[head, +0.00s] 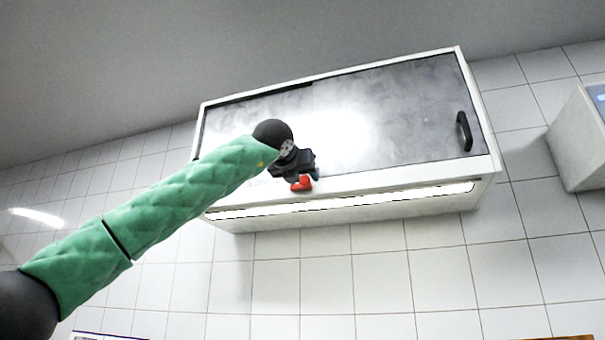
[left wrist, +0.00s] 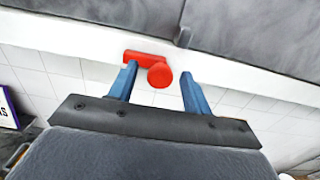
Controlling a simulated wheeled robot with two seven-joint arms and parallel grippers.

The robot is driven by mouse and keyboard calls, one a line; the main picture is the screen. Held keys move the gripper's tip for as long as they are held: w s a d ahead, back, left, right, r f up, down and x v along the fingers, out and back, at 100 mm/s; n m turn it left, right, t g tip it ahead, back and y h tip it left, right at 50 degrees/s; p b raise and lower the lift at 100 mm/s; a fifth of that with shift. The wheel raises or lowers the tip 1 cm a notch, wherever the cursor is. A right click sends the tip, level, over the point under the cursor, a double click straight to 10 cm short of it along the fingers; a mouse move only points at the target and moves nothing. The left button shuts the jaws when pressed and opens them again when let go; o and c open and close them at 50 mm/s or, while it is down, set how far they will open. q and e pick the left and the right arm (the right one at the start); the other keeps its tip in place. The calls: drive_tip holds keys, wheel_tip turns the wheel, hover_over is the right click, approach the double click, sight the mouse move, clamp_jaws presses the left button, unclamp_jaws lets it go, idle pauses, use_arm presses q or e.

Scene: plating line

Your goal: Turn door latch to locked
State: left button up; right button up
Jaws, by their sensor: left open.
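The door latch (head: 301,184) is a small red piece on the white lower frame of a wall cabinet (head: 410,181). In the left wrist view the red latch (left wrist: 158,72) shows a bar pointing left from a round knob. My left gripper (head: 301,178) is at the latch in the head view. In the left wrist view its two blue fingers (left wrist: 160,84) are open, one on each side of the knob. The left finger overlaps the bar in the picture; I cannot tell whether it touches. My right gripper is not in view.
The cabinet's grey sliding doors (head: 400,110) have a black handle (head: 464,131) at the right. A grey-white box (head: 577,140) is on the wall at the far right. White tiled wall (head: 380,280) lies below the cabinet, with clear room in front.

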use_arm(q)
drive_tip(key=shift+w+d, duration=0.1)
drive_tip(key=shift+w, duration=0.15)
drive_tip(key=c, duration=0.9)
